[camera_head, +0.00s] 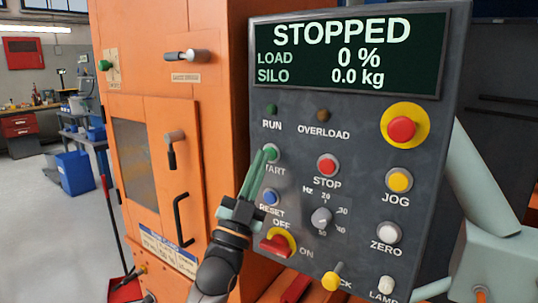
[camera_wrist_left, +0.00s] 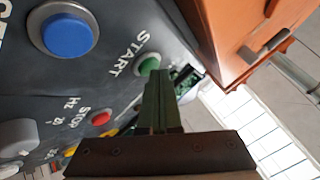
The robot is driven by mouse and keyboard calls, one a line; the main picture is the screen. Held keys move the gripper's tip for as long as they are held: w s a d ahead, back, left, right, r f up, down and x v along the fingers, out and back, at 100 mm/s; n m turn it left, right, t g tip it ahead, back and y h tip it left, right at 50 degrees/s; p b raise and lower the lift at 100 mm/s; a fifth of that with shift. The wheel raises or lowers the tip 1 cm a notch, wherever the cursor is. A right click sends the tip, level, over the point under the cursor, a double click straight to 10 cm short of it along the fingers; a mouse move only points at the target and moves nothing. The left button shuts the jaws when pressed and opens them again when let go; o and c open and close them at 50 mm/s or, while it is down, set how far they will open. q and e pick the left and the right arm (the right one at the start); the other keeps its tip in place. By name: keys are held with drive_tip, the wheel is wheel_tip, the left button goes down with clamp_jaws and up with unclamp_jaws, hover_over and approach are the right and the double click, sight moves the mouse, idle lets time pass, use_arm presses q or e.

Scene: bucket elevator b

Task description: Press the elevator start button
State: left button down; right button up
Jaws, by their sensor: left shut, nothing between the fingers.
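The green START button (camera_head: 273,152) sits on the grey control panel (camera_head: 350,140), left of the red STOP button (camera_head: 327,165). My left gripper (camera_head: 264,156) is shut and empty, its green fingertips overlapping the button's left side and the START label's first letter. In the left wrist view, the START button (camera_wrist_left: 148,64) shows just beyond the tips of my fingers (camera_wrist_left: 158,85). I cannot tell whether they touch it. The display (camera_head: 345,55) reads STOPPED, load 0 %, silo 0.0 kg. The RUN lamp (camera_head: 271,110) looks dark. My right gripper is not in view.
A blue RESET button (camera_head: 270,197) and red OFF/ON switch (camera_head: 277,246) sit below START, close to my gripper. A red emergency button (camera_head: 402,129) on yellow is at the upper right. An orange machine cabinet (camera_head: 150,90) stands left of the panel.

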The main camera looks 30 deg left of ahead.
use_arm(q)
drive_tip(key=shift+w, duration=0.2)
drive_tip(key=shift+s, duration=0.15)
idle(0.4)
drive_tip(key=shift+s, duration=0.7)
drive_tip(key=s, duration=0.3)
drive_tip(key=s+p, duration=0.1)
drive_tip(key=s, duration=0.1)
drive_tip(key=shift+a, duration=0.25)
drive_tip(key=shift+w+f, duration=0.1)
drive_tip(key=shift+f, duration=0.05)
idle(0.5)
